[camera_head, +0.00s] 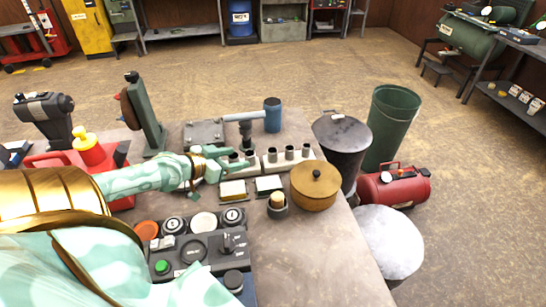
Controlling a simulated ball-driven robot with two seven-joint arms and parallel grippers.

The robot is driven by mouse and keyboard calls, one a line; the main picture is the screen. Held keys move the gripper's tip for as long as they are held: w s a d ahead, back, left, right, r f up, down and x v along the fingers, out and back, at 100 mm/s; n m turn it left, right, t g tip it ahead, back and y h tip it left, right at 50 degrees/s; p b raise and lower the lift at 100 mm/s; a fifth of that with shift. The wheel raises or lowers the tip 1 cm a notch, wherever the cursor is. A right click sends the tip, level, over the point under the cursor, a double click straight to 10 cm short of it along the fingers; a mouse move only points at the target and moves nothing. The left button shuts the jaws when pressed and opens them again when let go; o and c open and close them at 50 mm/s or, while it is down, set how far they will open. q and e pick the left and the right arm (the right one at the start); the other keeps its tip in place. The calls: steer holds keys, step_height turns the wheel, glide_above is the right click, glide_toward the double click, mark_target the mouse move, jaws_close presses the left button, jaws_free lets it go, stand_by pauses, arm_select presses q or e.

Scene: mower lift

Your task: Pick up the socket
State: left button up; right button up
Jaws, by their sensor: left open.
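Several silvery-grey cylindrical sockets (289,152) stand upright in a row on a pale rail (280,165) on the workbench. My left gripper (243,160) reaches in from the left, at the left end of this row. Its green fingers are apart, and they partly hide the leftmost sockets. I cannot tell whether a finger touches a socket. My right gripper is out of view.
A blue-headed mallet (272,115) lies behind the row. A round wooden pot with a lid (314,186) stands to the right. In front are small trays (233,190) and a control panel (195,250). A red fuel can (88,150) stands left.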

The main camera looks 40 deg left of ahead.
mark_target(276, 150)
arm_select(q)
steer(key=b+x, duration=0.3)
steer(key=x, duration=1.1)
steer(key=shift+a+b, duration=0.15)
steer(key=shift+b, duration=0.25)
steer(key=c, duration=1.1)
